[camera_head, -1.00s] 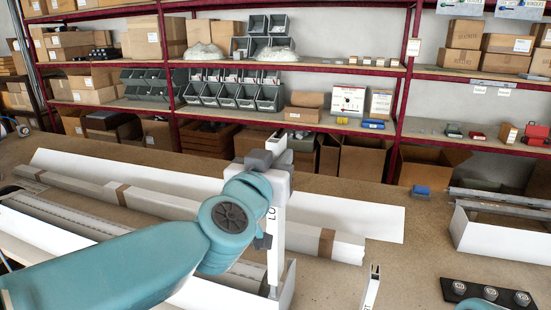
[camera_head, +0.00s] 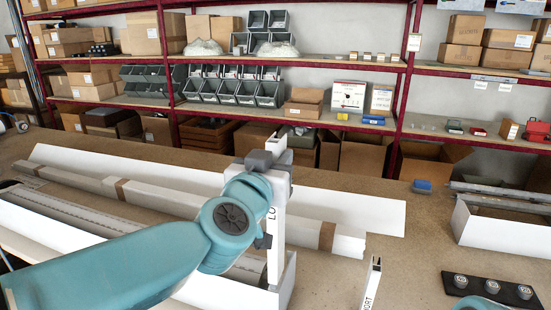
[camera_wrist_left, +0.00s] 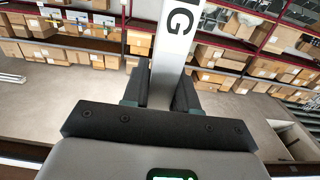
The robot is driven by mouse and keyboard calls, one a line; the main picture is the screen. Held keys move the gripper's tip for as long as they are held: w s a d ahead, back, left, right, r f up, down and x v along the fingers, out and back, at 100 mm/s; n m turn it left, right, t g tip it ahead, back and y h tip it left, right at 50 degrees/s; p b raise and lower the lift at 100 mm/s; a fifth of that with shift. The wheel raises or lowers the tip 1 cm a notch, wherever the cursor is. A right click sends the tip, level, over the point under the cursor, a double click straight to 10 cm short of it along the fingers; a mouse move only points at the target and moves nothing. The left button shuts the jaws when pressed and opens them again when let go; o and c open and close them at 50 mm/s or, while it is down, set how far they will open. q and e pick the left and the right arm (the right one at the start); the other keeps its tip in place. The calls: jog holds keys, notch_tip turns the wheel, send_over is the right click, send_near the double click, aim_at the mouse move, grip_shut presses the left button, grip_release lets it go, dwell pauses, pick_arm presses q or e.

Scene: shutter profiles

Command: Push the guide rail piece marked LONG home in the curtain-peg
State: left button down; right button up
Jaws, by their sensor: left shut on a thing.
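The white guide rail piece marked LONG (camera_head: 275,225) stands near upright in the head view, with "LO" showing on its face. My left gripper (camera_head: 265,160) is shut on it near its upper part. In the left wrist view the rail (camera_wrist_left: 172,50) runs up between the fingers (camera_wrist_left: 163,95), with a "G" on it. The rail's lower end reaches down by a white upright panel (camera_head: 287,285) near the bottom of the head view. The curtain-peg cannot be made out, so I cannot tell how far the rail sits on it. My right gripper does not show.
A white piece marked with letters ending "ORT" (camera_head: 371,285) stands to the right. Long white profiles (camera_head: 160,200) lie behind my left arm. A dark strip with round knobs (camera_head: 490,288) and a white open box (camera_head: 490,225) are at the right. The bench between is clear.

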pick_arm(q)
jog(key=shift+f+b, duration=0.95)
jog(key=shift+f, duration=0.25)
jog(key=c, duration=0.8)
grip_release()
jog(key=v, duration=1.6)
jog(key=shift+s+r, duration=0.1)
jog(key=shift+s, duration=0.05)
